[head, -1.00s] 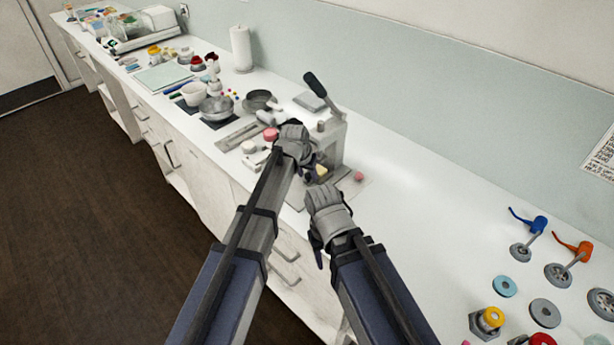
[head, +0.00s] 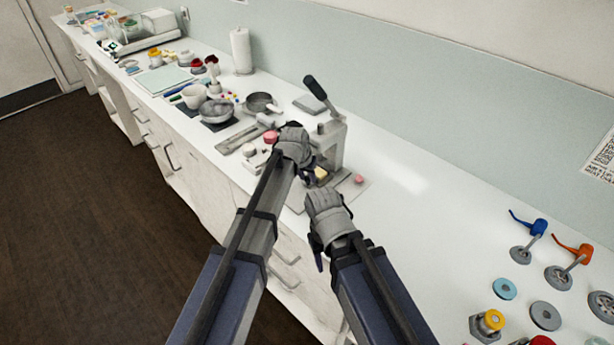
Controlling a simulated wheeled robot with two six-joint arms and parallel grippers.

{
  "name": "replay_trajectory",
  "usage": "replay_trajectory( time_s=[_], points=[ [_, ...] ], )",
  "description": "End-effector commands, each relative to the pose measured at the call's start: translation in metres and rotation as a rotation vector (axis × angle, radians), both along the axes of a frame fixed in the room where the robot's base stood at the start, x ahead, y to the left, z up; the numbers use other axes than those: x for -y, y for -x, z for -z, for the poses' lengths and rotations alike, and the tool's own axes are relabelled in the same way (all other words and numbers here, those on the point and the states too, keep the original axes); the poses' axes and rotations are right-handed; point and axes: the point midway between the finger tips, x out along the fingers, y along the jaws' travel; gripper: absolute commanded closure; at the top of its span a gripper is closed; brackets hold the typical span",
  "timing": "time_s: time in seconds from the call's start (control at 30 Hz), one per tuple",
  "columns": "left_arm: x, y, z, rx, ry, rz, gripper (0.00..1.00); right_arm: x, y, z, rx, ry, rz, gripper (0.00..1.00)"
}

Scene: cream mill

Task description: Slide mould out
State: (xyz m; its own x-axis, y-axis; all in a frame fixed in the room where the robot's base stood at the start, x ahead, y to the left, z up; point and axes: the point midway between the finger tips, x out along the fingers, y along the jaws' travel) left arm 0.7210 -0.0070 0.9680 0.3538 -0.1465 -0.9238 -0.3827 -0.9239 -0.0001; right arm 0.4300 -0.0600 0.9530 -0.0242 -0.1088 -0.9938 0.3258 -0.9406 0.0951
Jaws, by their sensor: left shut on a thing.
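A grey press (head: 334,145) with a raised black-handled lever (head: 314,90) stands on the white counter. My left gripper (head: 309,174) is at the front of the press, low down, shut on what looks like the mould. The mould is mostly hidden behind the gripper. A small pale yellow piece (head: 321,172) shows beside the fingertips at the press base. My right gripper (head: 318,260) hangs near the counter's front edge, to the right of the left one, apart from the press. Its fingers are mostly hidden, so its opening cannot be seen.
A pink disc (head: 359,179) lies right of the press. Left of it are a pan (head: 260,103), a metal bowl (head: 216,110) and a pink-topped piece (head: 270,137). Blue (head: 539,226) and orange (head: 580,251) handled tools stand far right. The counter between is clear.

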Motion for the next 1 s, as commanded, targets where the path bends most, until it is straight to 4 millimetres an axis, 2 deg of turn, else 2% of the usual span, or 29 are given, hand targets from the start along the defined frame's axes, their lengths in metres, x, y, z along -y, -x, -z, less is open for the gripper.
replay_trajectory(
  time_s=[0.73, 0.87, 1.0],
  points=[
    [-0.001, 0.002, 0.0, -0.001, 0.0, 0.0, 1.0, 0.0, 0.0, 0.0, 0.0, 0.0, 0.0, 0.5],
    [-0.017, 0.019, 0.0, -0.001, 0.0, -0.003, 1.0, 0.0, 0.0, 0.0, 0.0, 0.0, 0.0, 0.5],
    [-0.045, 0.049, 0.0, -0.001, 0.0, -0.004, 1.0, 0.0, 0.0, 0.0, 0.0, 0.0, 0.0, 0.5]
  ],
)
